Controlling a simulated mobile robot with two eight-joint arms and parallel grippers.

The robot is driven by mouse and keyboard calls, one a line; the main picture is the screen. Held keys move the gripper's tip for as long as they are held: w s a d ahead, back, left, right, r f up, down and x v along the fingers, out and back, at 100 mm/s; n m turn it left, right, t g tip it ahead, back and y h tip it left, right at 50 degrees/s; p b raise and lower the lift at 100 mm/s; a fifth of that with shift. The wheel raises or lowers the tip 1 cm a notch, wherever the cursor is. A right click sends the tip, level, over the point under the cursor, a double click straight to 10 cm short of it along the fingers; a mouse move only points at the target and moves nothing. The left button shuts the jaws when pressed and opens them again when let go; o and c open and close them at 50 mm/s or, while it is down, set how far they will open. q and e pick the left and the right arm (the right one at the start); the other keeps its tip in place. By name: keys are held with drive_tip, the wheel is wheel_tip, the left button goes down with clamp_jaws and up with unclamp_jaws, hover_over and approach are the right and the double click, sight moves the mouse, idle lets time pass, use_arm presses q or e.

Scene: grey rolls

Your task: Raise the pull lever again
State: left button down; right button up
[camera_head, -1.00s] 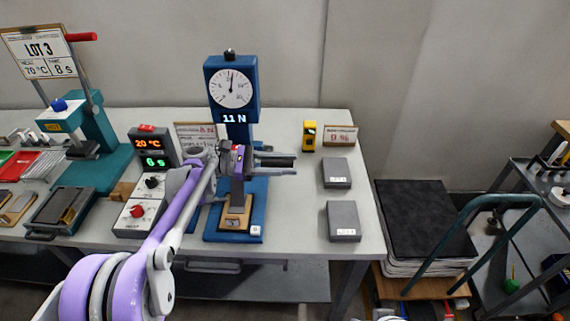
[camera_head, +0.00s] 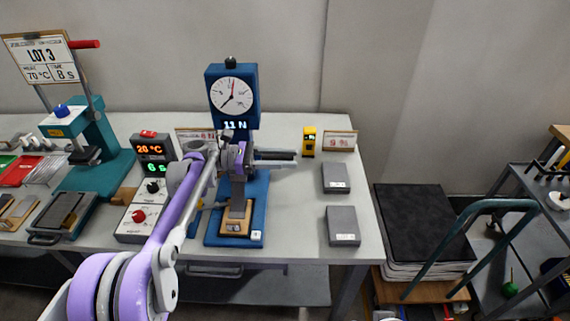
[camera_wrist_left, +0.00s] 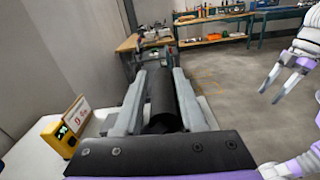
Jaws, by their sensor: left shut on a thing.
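The blue pull tester (camera_head: 255,190) stands on the bench, with a round dial (camera_head: 232,94) and a display reading 11 N. The black grip of its pull lever (camera_head: 282,155) points right. My left gripper (camera_head: 290,160) is shut around this grip, one finger on each side. In the left wrist view the black grip (camera_wrist_left: 165,105) lies between the two grey fingers. The lever's root is hidden behind my wrist. A grey upright piece stands above a wooden block (camera_head: 235,222) on the tester base. My right gripper (camera_wrist_left: 287,78) hangs empty with fingers apart, at the right of the wrist view.
A grey control box (camera_head: 140,212) and a teal press (camera_head: 105,150) stand to the left. A yellow device (camera_head: 309,141), a small sign (camera_head: 340,141) and two grey boxes (camera_head: 343,225) (camera_head: 336,178) are to the right. The bench between tester and boxes is clear.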

use_arm(q)
drive_tip(key=w+r+n+p, duration=0.4)
drive_tip(key=w+r+n, duration=0.1)
drive_tip(key=w, duration=0.2)
drive_tip(key=shift+r, duration=0.4)
drive_tip(key=shift+w, duration=0.1)
drive_tip(key=c, duration=0.7)
unclamp_jaws()
drive_tip(key=shift+o, duration=0.2)
drive_tip(key=a, duration=1.1)
